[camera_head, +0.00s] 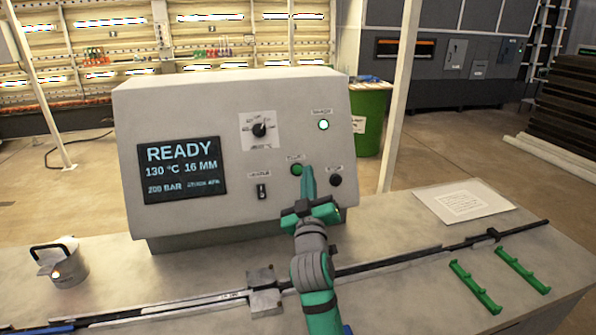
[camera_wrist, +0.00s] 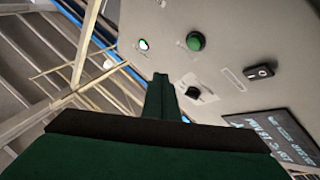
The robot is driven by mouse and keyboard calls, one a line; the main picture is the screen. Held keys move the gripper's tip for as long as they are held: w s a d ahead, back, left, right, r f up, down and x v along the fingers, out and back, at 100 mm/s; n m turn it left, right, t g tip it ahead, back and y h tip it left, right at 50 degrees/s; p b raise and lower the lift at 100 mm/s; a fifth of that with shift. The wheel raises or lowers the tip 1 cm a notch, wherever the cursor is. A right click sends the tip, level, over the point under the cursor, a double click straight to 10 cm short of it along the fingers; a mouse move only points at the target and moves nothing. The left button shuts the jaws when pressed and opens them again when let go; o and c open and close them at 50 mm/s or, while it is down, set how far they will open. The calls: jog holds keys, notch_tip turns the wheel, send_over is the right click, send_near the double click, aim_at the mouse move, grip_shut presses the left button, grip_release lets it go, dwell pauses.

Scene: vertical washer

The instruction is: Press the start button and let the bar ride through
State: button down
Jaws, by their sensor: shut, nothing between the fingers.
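The control box (camera_head: 215,105) stands on the bench, its screen (camera_head: 180,170) reading READY, 130 °C, 16 MM, 200 BAR. A round green button (camera_head: 296,170) is on its front panel; it also shows in the wrist view (camera_wrist: 195,41). My gripper (camera_head: 307,170) is shut and empty, its green fingers pointing at the panel just right of the button. In the wrist view its tip (camera_wrist: 160,77) appears apart from the button, lower left of it. A long dark bar or rail (camera_head: 400,259) runs along the bench through a grey metal block (camera_head: 264,292); which part is the bar is unclear.
The panel also has a lit lamp (camera_head: 323,125), a dial (camera_head: 259,130), a black button (camera_head: 336,180) and a switch (camera_head: 261,191). A metal cup (camera_head: 66,268), a paper sheet (camera_head: 464,201) and two green racks (camera_head: 475,287) are on the bench.

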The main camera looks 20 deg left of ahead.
aim_at(297, 170)
jog(key=shift+w+a+f, duration=0.55)
jog(key=shift+w+a, duration=0.1)
jog(key=shift+w, duration=0.3)
jog(key=shift+w+a+f, duration=0.6)
jog(key=shift+w+a, duration=0.1)
jog(key=shift+w, duration=0.25)
jog(key=shift+w+a+f, duration=0.55)
jog(key=shift+w+a, duration=0.1)
jog(key=shift+w, duration=0.3)
jog(key=shift+w+a+f, duration=0.4)
jog(key=shift+w+a, duration=0.05)
jog(key=shift+w, duration=0.25)
dwell(1.0)
jog(key=shift+s+d, duration=0.1)
jog(key=shift+s+d+r, duration=0.35)
jog(key=shift+s+r, duration=0.05)
jog(key=shift+s, duration=0.2)
